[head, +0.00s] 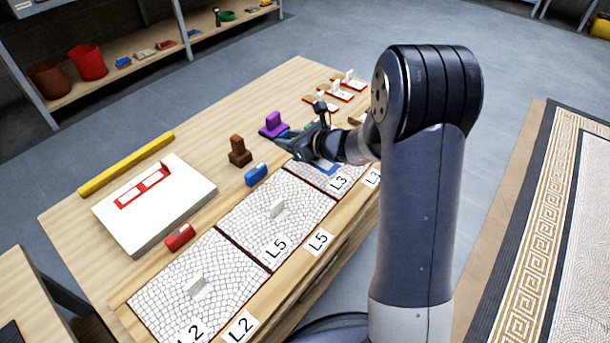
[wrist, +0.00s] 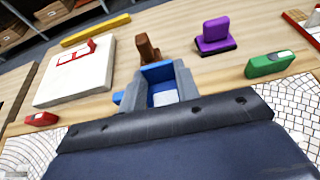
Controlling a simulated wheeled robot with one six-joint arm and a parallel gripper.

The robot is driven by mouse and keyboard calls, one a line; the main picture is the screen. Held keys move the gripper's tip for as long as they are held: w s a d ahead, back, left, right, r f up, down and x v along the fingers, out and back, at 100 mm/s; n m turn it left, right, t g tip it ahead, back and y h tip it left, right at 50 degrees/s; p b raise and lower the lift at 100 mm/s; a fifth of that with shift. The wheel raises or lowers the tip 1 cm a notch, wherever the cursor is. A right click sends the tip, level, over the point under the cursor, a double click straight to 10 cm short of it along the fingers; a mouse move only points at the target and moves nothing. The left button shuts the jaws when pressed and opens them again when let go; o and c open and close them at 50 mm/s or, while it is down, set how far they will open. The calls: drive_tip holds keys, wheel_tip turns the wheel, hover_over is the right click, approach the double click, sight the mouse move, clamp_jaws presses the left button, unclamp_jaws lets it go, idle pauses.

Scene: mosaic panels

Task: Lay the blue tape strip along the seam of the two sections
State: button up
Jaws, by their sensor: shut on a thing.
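My gripper (head: 304,147) is above the L3 section (head: 342,181) at the far end of the panel row. It is shut on a blue piece (wrist: 157,71), mostly hidden between the jaws in the wrist view; I cannot tell its full shape. Blue also shows just below the gripper in the head view. A small blue block (head: 256,175) lies on the table beside the L5 section (head: 288,222). The L2 section (head: 180,275) is nearest. Dark seams run between neighbouring sections, and the L5 and L2 sections each have a pale upright tab.
A white slab (head: 190,212) with a red frame, a yellow bar (head: 125,165), a red block (head: 180,237), a brown block (head: 240,152) and a purple block (head: 272,124) stand along the sections' left side. A green block (wrist: 270,65) lies near the gripper.

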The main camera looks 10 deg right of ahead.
sight(290, 173)
wheel_tip(290, 173, down, 10)
drive_tip(key=b, duration=0.3)
drive_tip(key=shift+r, duration=0.25)
drive_tip(key=shift+f+b, duration=0.35)
drive_tip(key=shift+b, duration=0.15)
drive_tip(key=shift+f, duration=0.1)
drive_tip(key=o, duration=0.9)
